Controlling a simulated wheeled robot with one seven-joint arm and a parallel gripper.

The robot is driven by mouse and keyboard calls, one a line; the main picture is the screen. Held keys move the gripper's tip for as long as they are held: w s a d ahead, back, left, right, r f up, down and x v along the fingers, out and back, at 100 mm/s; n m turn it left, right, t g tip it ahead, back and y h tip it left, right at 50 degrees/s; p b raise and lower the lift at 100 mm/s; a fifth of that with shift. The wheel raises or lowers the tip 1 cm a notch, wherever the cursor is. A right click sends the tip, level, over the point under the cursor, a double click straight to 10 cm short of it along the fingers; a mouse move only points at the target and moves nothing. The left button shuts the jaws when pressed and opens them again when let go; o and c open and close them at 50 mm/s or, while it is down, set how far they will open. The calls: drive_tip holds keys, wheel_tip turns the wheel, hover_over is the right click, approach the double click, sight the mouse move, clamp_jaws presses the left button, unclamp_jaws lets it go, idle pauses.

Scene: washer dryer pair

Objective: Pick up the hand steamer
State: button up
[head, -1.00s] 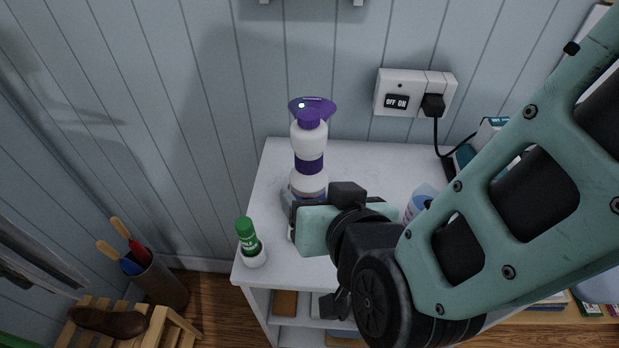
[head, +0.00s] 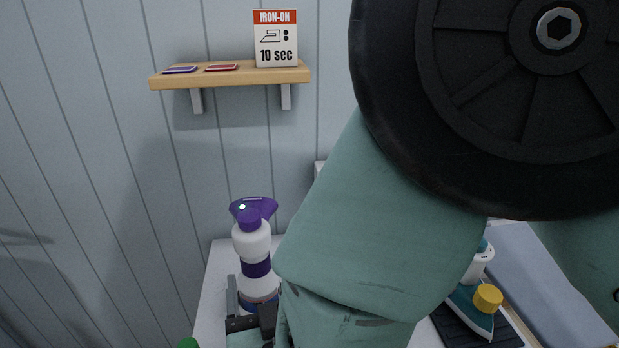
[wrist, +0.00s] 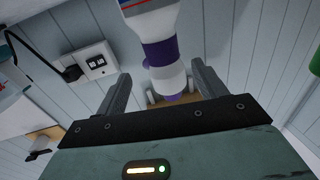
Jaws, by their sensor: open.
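The hand steamer (head: 253,243) is a white upright body with purple bands and a purple head, standing on the white cabinet top (head: 213,290) near the wall. My gripper (head: 250,302) is low at the steamer's front, its fingers pointing toward it. In the wrist view, which looks upside down, the steamer (wrist: 160,52) shows between my two spread fingers (wrist: 161,72), with a gap on each side. The gripper is open and empty. The steamer's base is hidden by my gripper in the head view. Whether the fingertips are level with its body is hard to tell.
A wooden wall shelf (head: 230,75) with an iron-on sign (head: 275,40) is above the steamer. A green-capped bottle (head: 189,343) is at front left. A teal iron (head: 470,312) is at right on a dark mat. The wall outlet shows in the wrist view (wrist: 92,62). My arm covers the middle.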

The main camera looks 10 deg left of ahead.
sight(260, 263)
drive_tip(key=x, duration=0.3)
drive_tip(key=shift+w+a+p, duration=0.1)
drive_tip(key=shift+w+p, duration=0.05)
drive_tip(key=shift+p, duration=0.15)
drive_tip(key=shift+a+p+x, duration=0.1)
drive_tip(key=shift+p+x, duration=0.45)
drive_tip(key=shift+x, duration=0.85)
drive_tip(key=shift+a+p+x, duration=0.15)
drive_tip(key=shift+p+x, duration=0.4)
drive_tip(key=shift+x, duration=0.8)
drive_tip(key=shift+c, duration=0.2)
drive_tip(key=shift+r, duration=0.1)
drive_tip(key=c, duration=1)
